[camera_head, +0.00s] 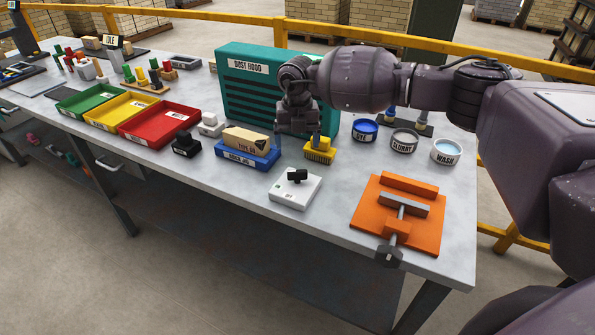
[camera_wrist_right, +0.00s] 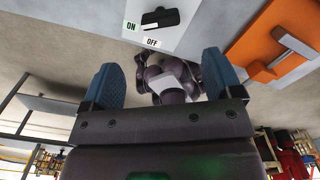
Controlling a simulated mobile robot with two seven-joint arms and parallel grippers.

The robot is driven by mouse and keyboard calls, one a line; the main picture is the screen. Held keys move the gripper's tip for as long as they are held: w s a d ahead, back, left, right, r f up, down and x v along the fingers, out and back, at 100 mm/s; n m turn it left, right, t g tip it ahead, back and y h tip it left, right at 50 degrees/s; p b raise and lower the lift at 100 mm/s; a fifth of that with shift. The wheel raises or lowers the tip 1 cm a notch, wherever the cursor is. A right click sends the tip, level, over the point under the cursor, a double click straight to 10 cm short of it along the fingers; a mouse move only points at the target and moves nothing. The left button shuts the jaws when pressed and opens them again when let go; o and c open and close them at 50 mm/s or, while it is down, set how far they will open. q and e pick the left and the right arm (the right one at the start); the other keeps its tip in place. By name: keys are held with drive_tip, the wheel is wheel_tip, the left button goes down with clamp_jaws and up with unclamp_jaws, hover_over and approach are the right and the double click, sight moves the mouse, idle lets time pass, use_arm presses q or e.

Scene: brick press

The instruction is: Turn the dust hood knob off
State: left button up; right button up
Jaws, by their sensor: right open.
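The dust hood knob (camera_head: 297,175) is a black bar on a white control box (camera_head: 289,196) in the middle front of the table. In the right wrist view the knob (camera_wrist_right: 161,18) lies near the top edge, its white mark towards the ON label (camera_wrist_right: 131,26). The OFF label (camera_wrist_right: 152,43) is beside it. My right gripper (camera_head: 298,141) is open and empty, behind the control box in the head view and apart from the knob. Its blue fingers (camera_wrist_right: 163,78) show wide apart in the wrist view. My left gripper is not in view.
The teal dust hood (camera_head: 248,88) stands behind my right gripper. A blue tray (camera_head: 240,158) with a brick and a yellow brush (camera_head: 319,155) lie close by. An orange press (camera_head: 372,215) is to the right of the box. The tabletop in front of the box is clear.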

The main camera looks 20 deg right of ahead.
sight(297, 171)
wheel_tip(297, 171, down, 11)
drive_tip(key=shift+r, duration=0.1)
idle(0.4)
drive_tip(key=c, duration=0.9)
